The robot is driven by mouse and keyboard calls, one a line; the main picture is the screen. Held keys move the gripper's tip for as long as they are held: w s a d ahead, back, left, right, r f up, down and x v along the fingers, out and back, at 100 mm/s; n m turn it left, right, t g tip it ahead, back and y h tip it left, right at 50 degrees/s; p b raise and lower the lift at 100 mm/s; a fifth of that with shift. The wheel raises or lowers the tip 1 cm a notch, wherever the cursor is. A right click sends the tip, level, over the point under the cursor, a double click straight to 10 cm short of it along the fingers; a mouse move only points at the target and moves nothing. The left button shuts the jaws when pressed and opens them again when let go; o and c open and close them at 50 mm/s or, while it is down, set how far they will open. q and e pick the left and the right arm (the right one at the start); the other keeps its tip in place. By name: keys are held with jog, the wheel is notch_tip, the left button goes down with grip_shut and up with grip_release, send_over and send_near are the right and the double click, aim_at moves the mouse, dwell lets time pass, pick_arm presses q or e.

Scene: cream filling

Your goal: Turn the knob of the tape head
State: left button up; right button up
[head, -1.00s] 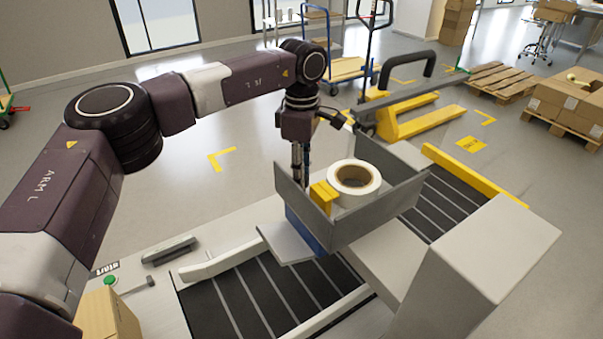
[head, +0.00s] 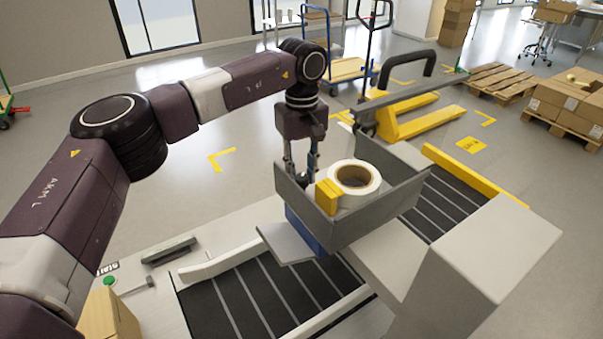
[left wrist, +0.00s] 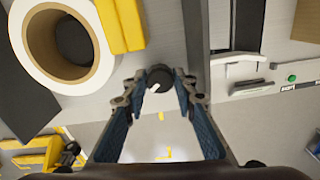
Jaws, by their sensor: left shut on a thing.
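The tape head (head: 378,220) is an open-topped grey housing above the conveyor. It holds a roll of white tape (head: 339,185) with a brown core and a yellow block (head: 327,197). My left gripper (head: 301,176) points down at the housing's far left side. In the left wrist view, the black knob (left wrist: 159,74) with a white pointer mark sits between the two fingertips of my left gripper (left wrist: 157,84), which is shut on it. The pointer aims to the lower left. My right gripper is out of view.
A black roller conveyor (head: 240,300) runs below the tape head, with a tall light grey column (head: 478,265) at right. A green start button (head: 110,281) and a cardboard box (head: 108,316) are at lower left. A yellow pallet jack (head: 420,115) stands on the floor behind.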

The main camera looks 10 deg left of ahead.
aim_at(302, 177)
pick_arm(q)
jog(key=m, duration=0.3)
jog(key=shift+r+m, duration=0.1)
jog(key=shift+m, duration=2.1)
jog(key=shift+w, duration=0.1)
jog(key=o, duration=1.2)
jog(key=shift+c, duration=0.2)
notch_tip(302, 177, up, 12)
